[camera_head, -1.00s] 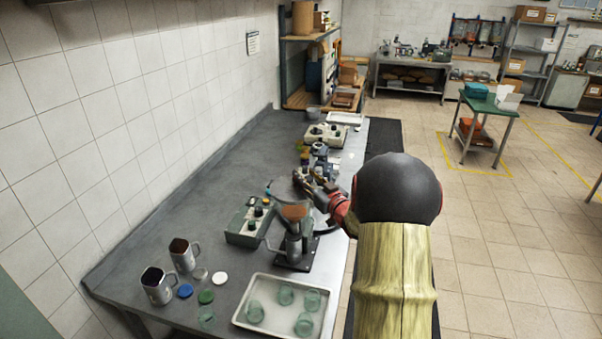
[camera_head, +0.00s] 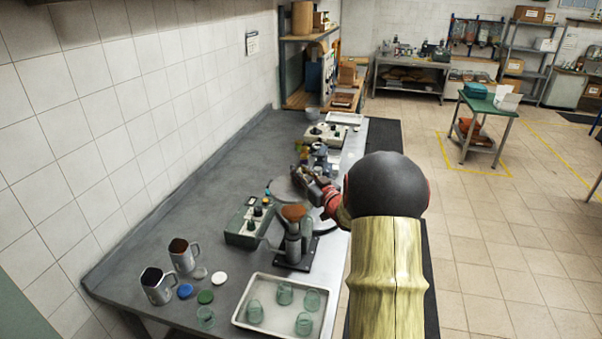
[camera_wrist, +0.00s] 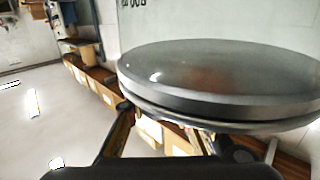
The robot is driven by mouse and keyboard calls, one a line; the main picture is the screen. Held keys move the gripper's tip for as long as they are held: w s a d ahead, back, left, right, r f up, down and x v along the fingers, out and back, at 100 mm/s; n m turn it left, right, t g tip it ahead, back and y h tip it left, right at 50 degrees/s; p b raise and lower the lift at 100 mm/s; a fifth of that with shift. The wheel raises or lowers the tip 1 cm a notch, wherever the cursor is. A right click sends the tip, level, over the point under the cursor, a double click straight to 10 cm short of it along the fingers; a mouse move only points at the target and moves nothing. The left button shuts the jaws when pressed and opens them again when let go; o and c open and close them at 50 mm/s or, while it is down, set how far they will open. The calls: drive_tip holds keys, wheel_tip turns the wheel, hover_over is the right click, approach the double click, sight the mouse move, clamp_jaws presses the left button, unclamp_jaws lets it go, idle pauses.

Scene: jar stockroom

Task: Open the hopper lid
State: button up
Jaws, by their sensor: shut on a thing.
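In the wrist view a round, dark grey domed disc (camera_wrist: 220,75), which looks like the hopper lid, fills the upper right. My gripper (camera_wrist: 180,130) shows below it, with its fingers close under the disc's rim. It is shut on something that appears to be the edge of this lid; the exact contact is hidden. In the head view my gripper (camera_head: 306,180) is over the middle of the bench, behind a grey device with a brown cup-shaped top (camera_head: 294,212).
A tray with several glass jars (camera_head: 240,318) stands at the bench's near edge. Two metal mugs (camera_head: 158,288) and loose coloured caps (camera_head: 205,297) lie left of it. A green control box (camera_head: 240,232) is beside the device. The left bench surface (camera_head: 190,190) is clear.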

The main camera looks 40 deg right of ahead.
clamp_jaws()
drive_tip(key=shift+r, duration=0.1)
idle(0.4)
